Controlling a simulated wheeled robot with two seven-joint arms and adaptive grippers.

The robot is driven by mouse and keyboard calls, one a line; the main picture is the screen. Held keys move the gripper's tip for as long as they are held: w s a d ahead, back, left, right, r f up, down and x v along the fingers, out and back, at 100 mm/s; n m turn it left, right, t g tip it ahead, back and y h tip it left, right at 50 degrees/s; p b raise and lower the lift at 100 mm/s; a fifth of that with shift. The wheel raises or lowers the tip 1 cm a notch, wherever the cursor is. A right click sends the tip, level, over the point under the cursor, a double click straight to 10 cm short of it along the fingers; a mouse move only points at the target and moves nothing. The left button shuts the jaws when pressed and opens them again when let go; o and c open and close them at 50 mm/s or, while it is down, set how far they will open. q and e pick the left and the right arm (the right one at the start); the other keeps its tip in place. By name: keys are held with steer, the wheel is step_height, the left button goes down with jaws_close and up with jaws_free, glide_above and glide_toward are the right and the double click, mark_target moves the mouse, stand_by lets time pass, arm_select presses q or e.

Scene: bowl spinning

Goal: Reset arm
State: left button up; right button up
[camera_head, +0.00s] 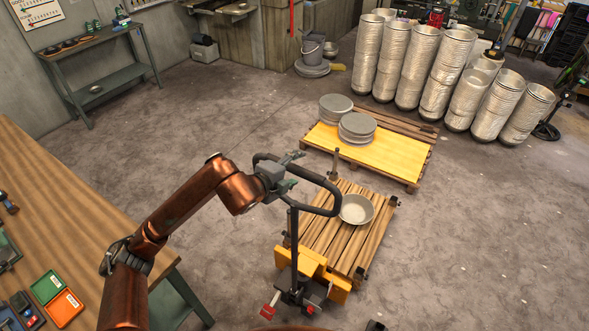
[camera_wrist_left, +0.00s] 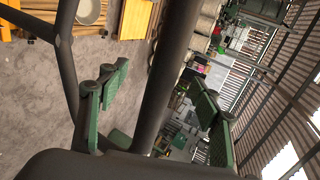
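My left arm reaches in from the left in the head view. My left gripper (camera_head: 294,170) is at the black looped handle (camera_head: 325,181) of a cart or pallet jack. In the left wrist view, the two green-padded fingers (camera_wrist_left: 162,100) are spread wide. A dark bar of the handle (camera_wrist_left: 173,60) runs between them in the picture; I cannot tell if they touch it. My right gripper is not in view.
A pale bowl (camera_head: 356,210) sits on a small slatted wooden pallet (camera_head: 330,226) beside the handle. A wooden table (camera_head: 62,208) is at left. A yellow-topped pallet (camera_head: 375,154) holds plate stacks (camera_head: 357,127). Tall bowl stacks (camera_head: 407,63) stand behind. Floor at right is clear.

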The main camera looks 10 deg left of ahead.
arm_select(q)
steer(key=c, duration=1.4)
steer(key=s+a+f+b, duration=0.1)
steer(key=s+a+b, duration=0.2)
steer(key=s, duration=0.9)
steer(key=shift+s+a, duration=0.15)
steer(key=shift+a, duration=0.8)
steer(key=shift+f+b, duration=0.15)
steer(key=shift+b, duration=0.15)
